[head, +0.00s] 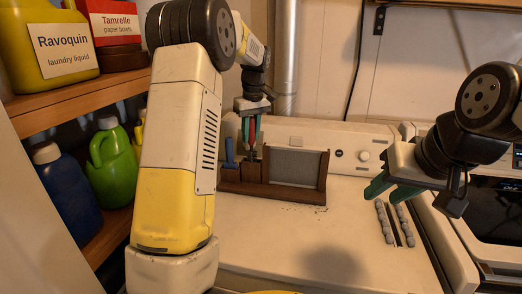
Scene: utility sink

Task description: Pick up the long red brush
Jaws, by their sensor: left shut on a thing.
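The long red brush (252,137) shows only as a narrow red strip between the fingers of my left gripper (251,144). My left gripper points down over the left part of a brown wooden holder (308,197) and is shut on the brush. The brush's lower end is hidden, and I cannot tell whether it is inside the holder. My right gripper (390,190) is at the right, above the white top, with its green fingers apart and nothing seen between them.
A blue item (229,153) stands in the holder's left end. Two grey beaded strips (385,222) lie on the white top (275,235) below my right gripper. Shelves at left hold a yellow laundry jug (35,45), a red box (110,22), and green (112,165) and blue (68,195) bottles.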

